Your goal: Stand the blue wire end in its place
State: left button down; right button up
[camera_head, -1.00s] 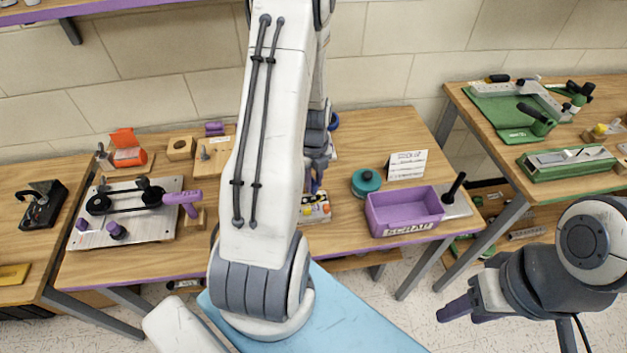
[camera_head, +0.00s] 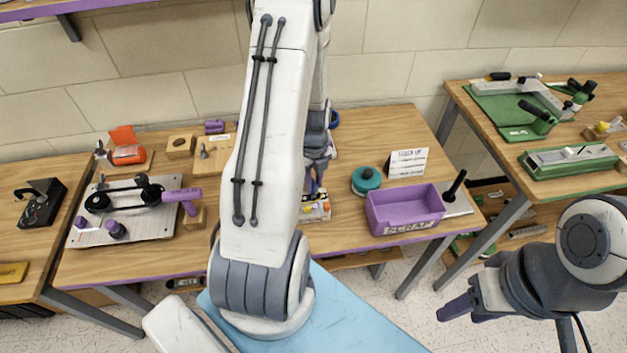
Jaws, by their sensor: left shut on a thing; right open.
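My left arm comes down through the middle of the head view and hides much of the bench behind it. My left gripper (camera_head: 314,186) is pointed down over a small light block with yellow and red parts (camera_head: 316,209). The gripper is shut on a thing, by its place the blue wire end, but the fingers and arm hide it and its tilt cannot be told. A blue loop (camera_head: 334,120), perhaps the wire, shows just behind the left wrist. Whether the held end touches the block cannot be told. My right gripper (camera_head: 458,308) is open and empty above the floor at the right.
A purple tray (camera_head: 405,228), a teal round tin (camera_head: 366,181) and a white sign card (camera_head: 407,163) stand right of the block. A metal plate with a purple-handled fixture (camera_head: 135,228) lies at the left. A green-fitted bench (camera_head: 515,150) stands at the right.

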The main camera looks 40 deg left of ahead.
pick_arm(q)
jog(key=shift+f+b, duration=0.5)
jog(key=shift+f, duration=0.35)
jog(key=c, duration=0.6)
grip_release()
jog(key=shift+r, duration=0.1)
notch_tip(320, 180, up, 10)
jog(key=shift+r+b, duration=0.15)
jog(key=shift+b, duration=0.2)
jog(key=s+d+r+n, duration=0.1)
jog(key=d+r+n, duration=0.2)
jog(key=d, duration=0.6)
jog(key=s+d+r+n, duration=0.1)
jog(key=d+r+n, duration=0.2)
jog(key=d, duration=0.7)
jog(key=s+d+r+n, duration=0.1)
jog(key=s+d+n, duration=0.1)
jog(key=s+d, duration=0.2)
jog(key=s+d+r+n, duration=0.1)
jog(key=s+d+n, duration=0.2)
jog(key=s+d, duration=0.1)
jog(key=s+d+r+n+h, duration=0.1)
jog(key=s+d+n, duration=0.2)
jog(key=s, duration=0.3)
jog(key=shift+s+d+r, duration=0.2)
jog(key=shift+d+r, duration=0.2)
jog(key=shift+d, duration=0.1)
